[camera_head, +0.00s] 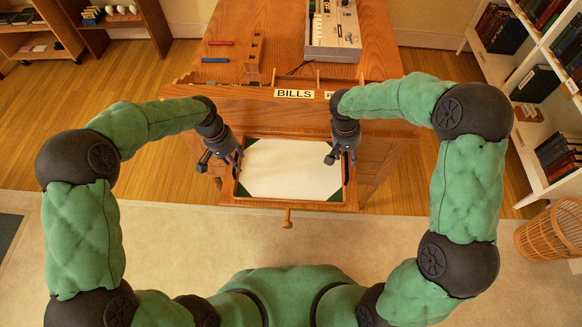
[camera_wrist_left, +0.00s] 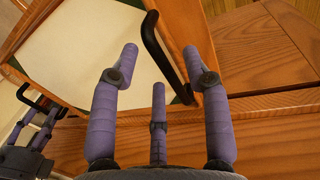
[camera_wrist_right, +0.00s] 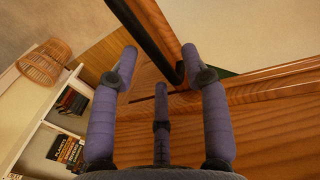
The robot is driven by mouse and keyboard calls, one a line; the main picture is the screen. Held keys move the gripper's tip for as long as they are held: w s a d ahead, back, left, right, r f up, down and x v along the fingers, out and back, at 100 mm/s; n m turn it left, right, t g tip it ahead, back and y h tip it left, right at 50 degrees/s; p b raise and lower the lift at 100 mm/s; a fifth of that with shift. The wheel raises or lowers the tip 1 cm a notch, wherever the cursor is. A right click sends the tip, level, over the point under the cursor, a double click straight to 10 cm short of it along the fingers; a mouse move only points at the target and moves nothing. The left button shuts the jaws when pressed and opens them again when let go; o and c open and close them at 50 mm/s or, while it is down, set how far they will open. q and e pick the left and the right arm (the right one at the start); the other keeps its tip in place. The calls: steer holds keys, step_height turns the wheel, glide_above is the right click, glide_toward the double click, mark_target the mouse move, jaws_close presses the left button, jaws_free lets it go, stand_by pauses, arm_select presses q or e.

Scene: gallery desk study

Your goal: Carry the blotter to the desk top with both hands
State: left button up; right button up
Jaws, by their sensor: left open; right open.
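The blotter (camera_head: 292,170) is a white pad with dark green corners and a wooden rim, lying flat at the front of the desk below the desk top (camera_head: 375,42). My left gripper (camera_head: 232,160) is open at its left side. In the left wrist view the open fingers (camera_wrist_left: 160,65) are spread near a black handle (camera_wrist_left: 160,50) on the blotter's edge. My right gripper (camera_head: 341,157) is open at the right side. In the right wrist view its fingers (camera_wrist_right: 160,65) are spread near another black handle (camera_wrist_right: 150,42). I cannot tell whether either gripper touches its handle.
A wooden ledge with a BILLS label (camera_head: 294,93) crosses behind the blotter. On the desk top are a grey machine (camera_head: 334,28), a wooden block (camera_head: 255,54), and red (camera_head: 221,43) and blue (camera_head: 215,60) sticks. A wicker basket (camera_head: 550,232) and bookshelf stand right.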

arm_select(q)
steer(key=shift+d+f, duration=0.2)
steer(key=shift+f, duration=0.95)
arm_select(e)
steer(key=shift+d+f, duration=0.2)
steer(key=shift+f, duration=0.95)
arm_select(q)
jaws_close()
arm_select(e)
jaws_close()
steer(key=shift+r, duration=0.1)
